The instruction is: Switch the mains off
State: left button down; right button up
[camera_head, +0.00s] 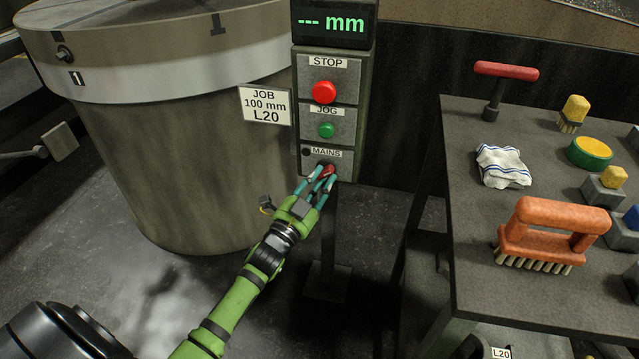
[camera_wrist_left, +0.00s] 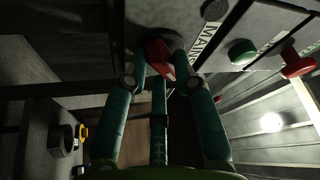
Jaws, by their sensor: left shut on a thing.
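The mains switch (camera_head: 328,170) is a red knob on the lowest panel of the control post, under the label MAINS. My left gripper (camera_head: 322,178) comes up from below and is shut on this knob. In the left wrist view the red knob (camera_wrist_left: 160,58) sits between the teal fingers of the left gripper (camera_wrist_left: 162,80). The fingers partly hide the knob, so I cannot tell its exact setting. A dark round lamp (camera_head: 306,152) sits beside the MAINS label and looks unlit. My right gripper does not show.
A large drum (camera_head: 190,150) stands close at left. A table (camera_head: 480,230) with brushes and a cloth (camera_head: 502,166) stands at right.

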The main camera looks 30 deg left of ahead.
pick_arm(q)
jog(key=n+y, duration=0.1)
jog(key=n, duration=0.2)
jog(key=shift+d+n+t+y, duration=0.2)
jog(key=shift+n+t+y, duration=0.2)
jog(key=n+y, duration=0.2)
jog(key=n, duration=0.2)
jog(key=n+y, duration=0.1)
jog(key=n, duration=0.3)
jog(key=shift+w+d+y, duration=0.1)
jog(key=shift+d+y, duration=0.1)
jog(key=shift+y, duration=0.2)
jog(key=shift+r+n+y, duration=0.1)
jog(key=shift+n+y, duration=0.7)
jog(key=shift+n, duration=0.7)
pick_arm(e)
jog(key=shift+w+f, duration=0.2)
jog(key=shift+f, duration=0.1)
